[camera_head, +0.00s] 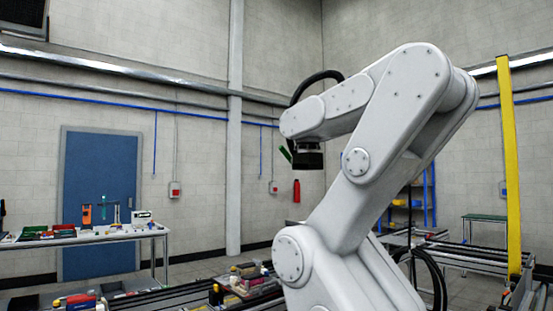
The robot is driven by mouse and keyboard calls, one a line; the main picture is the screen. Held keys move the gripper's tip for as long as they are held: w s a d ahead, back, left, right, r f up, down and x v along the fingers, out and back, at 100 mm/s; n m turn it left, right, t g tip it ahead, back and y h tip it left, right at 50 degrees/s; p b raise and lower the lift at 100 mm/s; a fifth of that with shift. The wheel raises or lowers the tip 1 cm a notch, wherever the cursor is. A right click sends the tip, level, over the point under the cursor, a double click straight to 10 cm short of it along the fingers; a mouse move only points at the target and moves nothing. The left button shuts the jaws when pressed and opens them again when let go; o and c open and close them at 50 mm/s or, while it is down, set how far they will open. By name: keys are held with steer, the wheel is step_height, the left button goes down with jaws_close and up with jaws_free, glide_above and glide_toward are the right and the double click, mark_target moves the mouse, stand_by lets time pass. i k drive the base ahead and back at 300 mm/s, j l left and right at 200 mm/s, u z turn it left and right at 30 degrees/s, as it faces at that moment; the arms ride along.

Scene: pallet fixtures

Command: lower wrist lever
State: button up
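A large white jointed arm, which looks like mine, fills the right half of the head view. Its far end carries a dark block, seemingly my gripper (307,156), hanging high above the floor in mid-air. The fingers are too small and dark to make out, so I cannot tell whether it is open or shut. A small green piece (286,154) shows beside the dark block on its left; I cannot tell whether it is touching it. No wrist lever can be picked out for certain.
A table (150,233) with small coloured objects stands at left before a blue door (98,190). Lower benches (252,290) hold tools near the arm's base. A yellow post (507,160) stands at right. A red extinguisher (296,190) is on the back wall.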

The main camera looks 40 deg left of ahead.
mark_target(282, 149)
steer(key=i+j, duration=0.1)
steer(key=j, duration=0.4)
steer(key=i+j, duration=0.1)
steer(key=j, duration=0.9)
steer(key=i+j, duration=0.15)
steer(key=j, duration=0.35)
steer(key=i+j, duration=0.1)
steer(key=j, duration=0.4)
steer(key=i+j, duration=0.1)
steer(key=j, duration=0.4)
steer(key=i+j, duration=0.1)
steer(key=j, duration=0.4)
